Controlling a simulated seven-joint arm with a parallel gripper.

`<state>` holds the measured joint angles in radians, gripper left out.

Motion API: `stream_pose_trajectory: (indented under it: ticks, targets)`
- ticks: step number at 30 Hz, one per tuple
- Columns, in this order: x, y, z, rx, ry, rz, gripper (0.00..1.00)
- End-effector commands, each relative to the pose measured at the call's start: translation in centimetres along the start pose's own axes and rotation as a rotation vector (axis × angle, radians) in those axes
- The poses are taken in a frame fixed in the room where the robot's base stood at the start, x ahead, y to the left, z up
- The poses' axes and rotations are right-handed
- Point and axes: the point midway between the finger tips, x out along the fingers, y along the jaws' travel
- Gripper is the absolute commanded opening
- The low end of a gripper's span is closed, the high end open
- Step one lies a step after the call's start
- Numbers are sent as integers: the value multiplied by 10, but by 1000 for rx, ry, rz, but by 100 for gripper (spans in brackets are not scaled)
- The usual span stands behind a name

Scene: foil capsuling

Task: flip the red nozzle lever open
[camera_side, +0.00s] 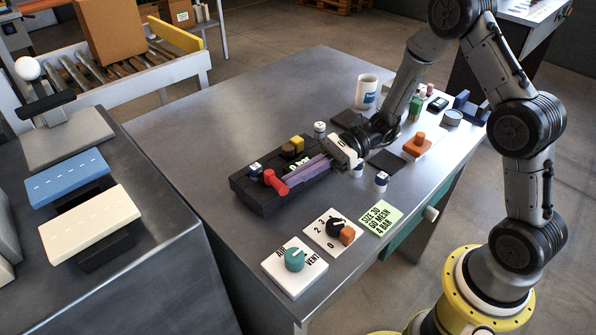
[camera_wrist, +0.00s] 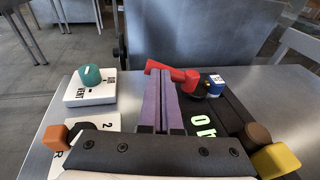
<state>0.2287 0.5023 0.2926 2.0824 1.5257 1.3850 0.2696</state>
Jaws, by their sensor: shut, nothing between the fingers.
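The red nozzle lever (camera_side: 274,182) sits on the left end of the dark block (camera_side: 262,205) in the side view. In the wrist view the red lever (camera_wrist: 186,75) lies crosswise, from a pivot on the right toward the left, just at the tips of my fingers. My gripper (camera_side: 290,182) has long purple fingers, pressed together and empty, reaching low along the block. In the wrist view my gripper (camera_wrist: 161,72) points away with its tips against or very near the lever; I cannot tell whether they touch. The fingers hide part of the block.
A teal AIR/VENT knob (camera_side: 294,259) and a numbered dial with an orange tip (camera_side: 347,235) stand at the table's front. The table left of the block is clear.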

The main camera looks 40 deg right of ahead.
Motion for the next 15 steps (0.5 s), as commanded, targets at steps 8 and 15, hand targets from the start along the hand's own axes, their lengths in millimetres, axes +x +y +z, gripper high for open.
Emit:
stream_pose_trajectory:
  ticks: [8,15]
  targets:
    - [14,12,3,51,2,-252,0]
    - [26,14,5,47,0,-253,0]
